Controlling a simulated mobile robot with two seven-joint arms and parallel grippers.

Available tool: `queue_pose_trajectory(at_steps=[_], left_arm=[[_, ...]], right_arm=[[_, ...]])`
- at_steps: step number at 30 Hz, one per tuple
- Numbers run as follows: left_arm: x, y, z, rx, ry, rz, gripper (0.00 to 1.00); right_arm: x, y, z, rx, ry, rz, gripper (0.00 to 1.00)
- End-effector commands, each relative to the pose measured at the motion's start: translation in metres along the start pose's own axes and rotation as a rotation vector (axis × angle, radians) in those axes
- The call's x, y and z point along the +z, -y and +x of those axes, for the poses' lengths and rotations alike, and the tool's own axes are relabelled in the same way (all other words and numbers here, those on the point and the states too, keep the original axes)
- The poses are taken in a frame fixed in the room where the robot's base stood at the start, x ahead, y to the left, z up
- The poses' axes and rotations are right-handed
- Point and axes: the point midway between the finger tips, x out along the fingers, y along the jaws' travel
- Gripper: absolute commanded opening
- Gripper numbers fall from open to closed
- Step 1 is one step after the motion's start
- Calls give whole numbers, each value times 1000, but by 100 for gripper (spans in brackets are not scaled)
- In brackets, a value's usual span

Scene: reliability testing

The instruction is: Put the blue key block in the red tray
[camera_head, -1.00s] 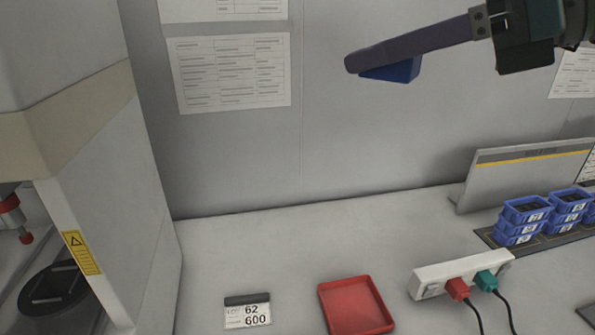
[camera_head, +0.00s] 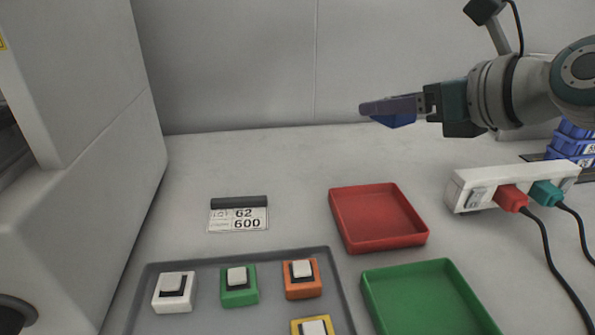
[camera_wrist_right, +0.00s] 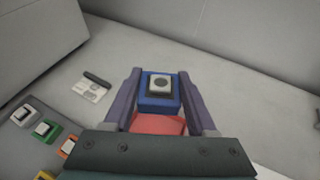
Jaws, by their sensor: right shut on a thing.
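The blue key block (camera_head: 396,120) is held between the fingers of my right gripper (camera_head: 376,108), above the far side of the bench. In the right wrist view the blue key block (camera_wrist_right: 160,90), with its pale key cap, sits between the two fingers of my right gripper (camera_wrist_right: 160,94). The red tray (camera_head: 378,243) lies on the bench below and near the gripper, and looks empty. In the right wrist view part of the red tray (camera_wrist_right: 158,124) shows just below the block. My left gripper is in neither view.
A green tray (camera_head: 430,297) lies in front of the red tray. A grey tray (camera_head: 205,263) holds white, green, orange and yellow key blocks. A power strip (camera_head: 510,186) with red and teal plugs stands at right, near blue bins (camera_head: 572,146). A label stand (camera_head: 238,216) is at left.

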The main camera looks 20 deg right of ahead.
Motion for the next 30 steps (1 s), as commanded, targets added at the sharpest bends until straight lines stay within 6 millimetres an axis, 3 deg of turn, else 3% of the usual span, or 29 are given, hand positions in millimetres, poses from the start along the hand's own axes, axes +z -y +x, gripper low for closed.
queue_pose_trajectory(at_steps=[1,3,11,20,26,30], left_arm=[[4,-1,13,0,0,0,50],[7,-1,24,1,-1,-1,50],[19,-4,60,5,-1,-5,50],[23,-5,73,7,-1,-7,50],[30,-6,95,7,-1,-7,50],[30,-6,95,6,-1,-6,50]], right_arm=[[-22,0,8,2,-6,1,0],[-42,0,16,0,-6,0,0],[-107,0,43,1,-4,0,0],[-129,0,53,1,-1,0,0],[-161,0,66,1,-3,-1,0],[-162,0,67,0,0,0,0]])
